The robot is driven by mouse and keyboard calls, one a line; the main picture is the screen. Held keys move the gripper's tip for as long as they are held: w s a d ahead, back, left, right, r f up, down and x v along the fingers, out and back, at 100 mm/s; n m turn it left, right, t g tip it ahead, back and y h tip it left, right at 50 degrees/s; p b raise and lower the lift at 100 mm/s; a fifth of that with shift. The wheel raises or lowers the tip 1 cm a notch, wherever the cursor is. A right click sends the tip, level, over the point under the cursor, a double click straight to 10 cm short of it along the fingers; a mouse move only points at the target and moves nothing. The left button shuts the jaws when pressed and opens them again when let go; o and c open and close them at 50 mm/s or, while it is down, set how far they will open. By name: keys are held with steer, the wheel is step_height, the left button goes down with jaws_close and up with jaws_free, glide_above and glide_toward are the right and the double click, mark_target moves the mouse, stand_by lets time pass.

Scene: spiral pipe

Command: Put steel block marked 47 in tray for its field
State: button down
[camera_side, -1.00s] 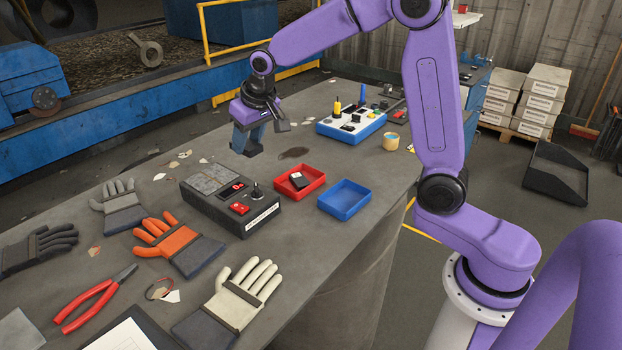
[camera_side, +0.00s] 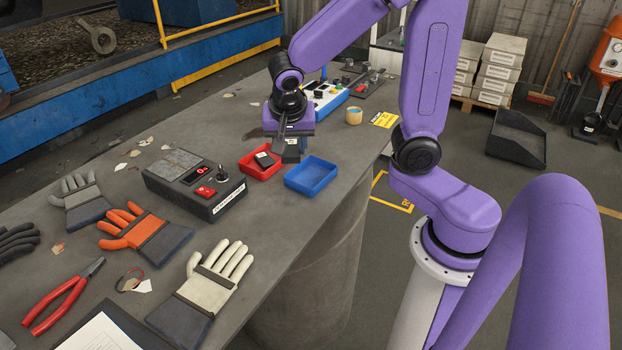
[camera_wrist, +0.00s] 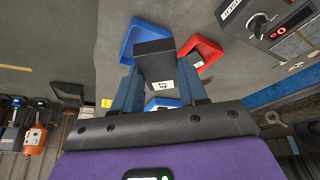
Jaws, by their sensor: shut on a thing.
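My gripper (camera_side: 290,150) is shut on a dark steel block (camera_wrist: 154,57), seen between the two blue fingers in the wrist view. A white label on the block shows a 4; the rest is hard to read. In the side view the block hangs close behind the trays. The red tray (camera_side: 249,171) holds a dark block with a white label (camera_side: 265,159). The blue tray (camera_side: 310,187), to its right, looks empty in the side view. In the wrist view the held block partly covers the blue tray (camera_wrist: 128,45); the red tray (camera_wrist: 201,62) is beside it.
A dark meter box (camera_side: 193,182) with a red display and a knob stands left of the trays. Gloves (camera_side: 146,234), red pliers (camera_side: 62,297) and paper lie farther left. A white-and-blue tool box (camera_side: 328,103) and a small tan pot (camera_side: 354,116) stand behind.

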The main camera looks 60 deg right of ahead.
steer(key=s+d+f+m+g, duration=0.25)
steer(key=s+d+m, duration=0.45)
steer(key=s, duration=0.4)
glide_above(312, 177)
steer(key=a, duration=0.2)
steer(key=shift+g+h, duration=0.25)
steer(key=shift+h, duration=0.15)
steer(key=f, duration=0.9)
steer(key=shift+d+f, duration=0.1)
steer(key=shift+d, duration=0.15)
steer(key=shift+f+m, duration=0.3)
steer(key=shift+f, duration=1.15)
steer(key=shift+f, duration=0.1)
steer(key=c, duration=0.6)
jaws_free()
